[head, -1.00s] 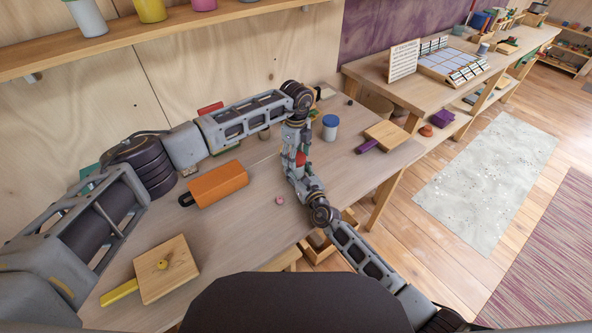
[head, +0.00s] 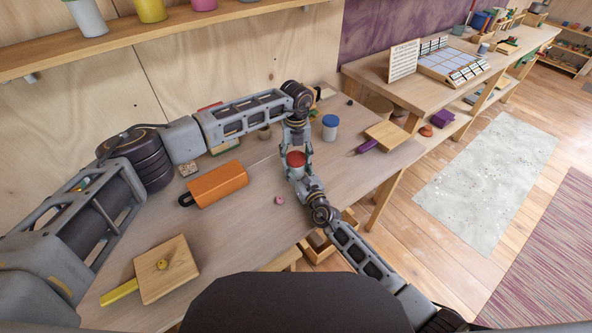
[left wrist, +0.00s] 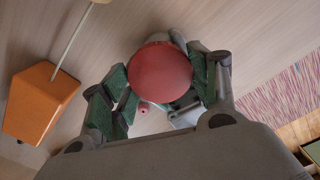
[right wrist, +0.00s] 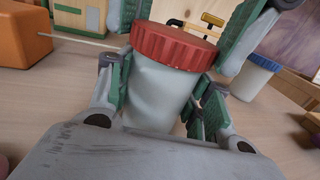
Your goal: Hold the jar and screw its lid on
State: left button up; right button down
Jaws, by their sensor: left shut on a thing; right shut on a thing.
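The pale grey jar (right wrist: 160,90) stands upright in the right wrist view, with the ridged red lid (right wrist: 174,46) on its mouth. The lid also shows between the arms in the head view (head: 296,159) and from above in the left wrist view (left wrist: 160,77). My right gripper (right wrist: 160,98) is shut on the jar body, one finger on each side. My left gripper (left wrist: 165,90) comes from above and is shut on the lid, its green-padded fingers at opposite sides. The lid hides the jar in the left wrist view, and I cannot tell how far it is threaded.
An orange block-shaped container (head: 217,185) lies left of the grippers. A blue-lidded jar (head: 330,128) stands close behind on the right. A small pink thing (head: 280,200) lies near the front edge.

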pick_arm(q)
jog(key=m, duration=0.8)
jog(key=shift+m, duration=0.3)
jog(key=m, duration=0.8)
jog(key=shift+m, duration=0.3)
jog(key=m, duration=0.4)
jog(key=shift+m, duration=0.3)
pick_arm(e)
jog(key=shift+a, duration=0.1)
pick_arm(q)
jog(key=m, duration=0.3)
jog(key=shift+m, duration=0.4)
jog(key=m, duration=0.4)
jog(key=shift+f+m, duration=0.1)
jog(key=shift+m, duration=0.2)
jog(key=m, duration=0.4)
jog(key=o, duration=1.2)
